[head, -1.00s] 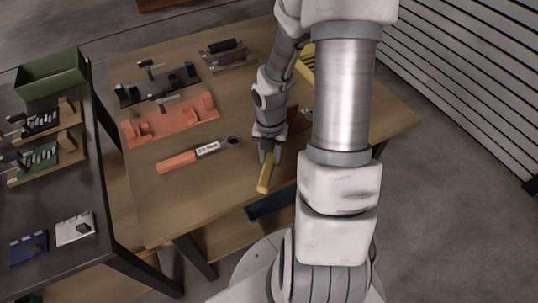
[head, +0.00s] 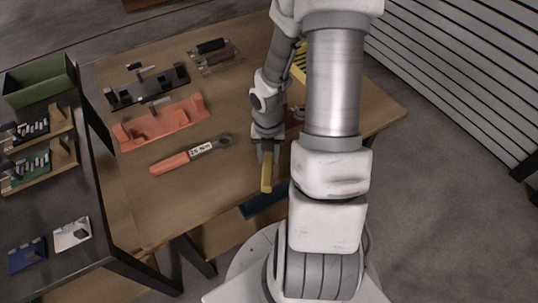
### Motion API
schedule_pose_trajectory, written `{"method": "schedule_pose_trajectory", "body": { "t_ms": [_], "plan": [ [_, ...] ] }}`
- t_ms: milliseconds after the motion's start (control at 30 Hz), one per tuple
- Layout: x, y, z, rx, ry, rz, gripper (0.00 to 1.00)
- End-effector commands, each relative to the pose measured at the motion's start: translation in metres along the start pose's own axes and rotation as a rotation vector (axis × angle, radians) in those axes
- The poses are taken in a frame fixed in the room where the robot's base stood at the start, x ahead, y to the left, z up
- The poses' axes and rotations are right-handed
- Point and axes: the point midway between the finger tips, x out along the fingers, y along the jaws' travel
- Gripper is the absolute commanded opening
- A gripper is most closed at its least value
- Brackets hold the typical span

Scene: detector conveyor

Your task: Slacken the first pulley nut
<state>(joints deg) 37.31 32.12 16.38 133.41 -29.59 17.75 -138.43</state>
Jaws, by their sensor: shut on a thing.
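My gripper (head: 267,150) is over the right part of the wooden table, pointing down. It is shut on a yellow-handled tool (head: 267,178), whose yellow handle sticks out towards the front edge. The far end of this tool is hidden by the gripper and my arm. A torque wrench (head: 190,155) with an orange handle and a white label lies on the table to the left of the gripper. No pulley nut can be made out; my arm covers much of the table's right side, where a small reddish part (head: 292,118) shows only partly.
An orange holder (head: 162,128) and a black holder (head: 147,92) stand at the table's left. Dark-handled tools (head: 215,52) lie at the back. A dark side bench (head: 95,262) carries a green bin (head: 40,88), racks and two cards. The table's front left is clear.

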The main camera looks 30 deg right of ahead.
Motion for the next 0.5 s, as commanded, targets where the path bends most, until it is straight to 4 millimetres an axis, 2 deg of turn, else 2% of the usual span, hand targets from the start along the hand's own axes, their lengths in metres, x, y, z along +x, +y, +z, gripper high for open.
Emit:
{"method": "schedule_pose_trajectory", "body": {
  "t_ms": [433,467,500],
  "plan": [
    [0.0007,0.0041,-0.0031,0.032,0.008,-0.002,0.00],
    [0.0007,0.0041,-0.0030,0.032,0.008,-0.002,0.42],
    [0.0006,0.0042,-0.0028,0.032,0.007,-0.002,0.49]
  ]
}}
